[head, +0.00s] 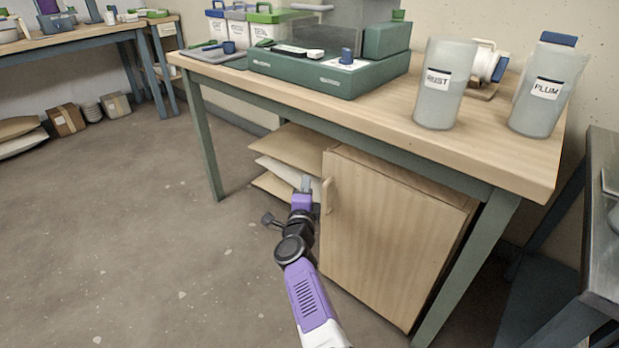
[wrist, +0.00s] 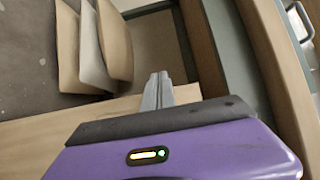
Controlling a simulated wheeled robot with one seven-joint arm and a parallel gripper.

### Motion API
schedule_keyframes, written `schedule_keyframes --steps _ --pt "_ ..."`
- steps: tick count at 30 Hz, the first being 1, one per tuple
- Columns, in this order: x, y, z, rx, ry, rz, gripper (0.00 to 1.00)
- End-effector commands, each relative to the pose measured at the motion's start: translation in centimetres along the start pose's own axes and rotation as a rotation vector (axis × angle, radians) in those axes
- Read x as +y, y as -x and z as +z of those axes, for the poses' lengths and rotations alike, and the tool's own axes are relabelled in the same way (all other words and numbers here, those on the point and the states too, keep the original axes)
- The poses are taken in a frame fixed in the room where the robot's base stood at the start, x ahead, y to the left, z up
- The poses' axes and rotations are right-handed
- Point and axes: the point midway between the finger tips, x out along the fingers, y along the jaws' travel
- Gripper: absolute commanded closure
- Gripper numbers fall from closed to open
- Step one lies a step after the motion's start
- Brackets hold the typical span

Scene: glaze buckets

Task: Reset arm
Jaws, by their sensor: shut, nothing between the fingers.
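My gripper (head: 306,183) is at the end of my purple and black arm, in front of the wooden cabinet under the workbench. It is shut and empty, its fingers held together in the wrist view (wrist: 158,90). In the head view it shows close to the cabinet door's handle (head: 327,196); I cannot tell whether it touches it. The cabinet door (head: 375,235) looks shut. In the wrist view, pale wood of the cabinet (wrist: 60,130) lies beyond the fingers.
The workbench (head: 480,155) carries a RUST container (head: 444,85), a PLUM container (head: 548,90) and a green device (head: 325,75). Sacks (head: 290,148) are stacked left of the cabinet. A grey table (head: 603,240) stands at the right.

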Motion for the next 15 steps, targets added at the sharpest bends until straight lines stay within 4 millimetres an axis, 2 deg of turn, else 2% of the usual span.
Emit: schedule_keyframes --steps 9,15 --pt "-0.3 4.4 3.6 -0.009 0.003 0.002 1.00" --pt "-0.1 6.1 4.9 -0.008 0.002 0.001 1.00"
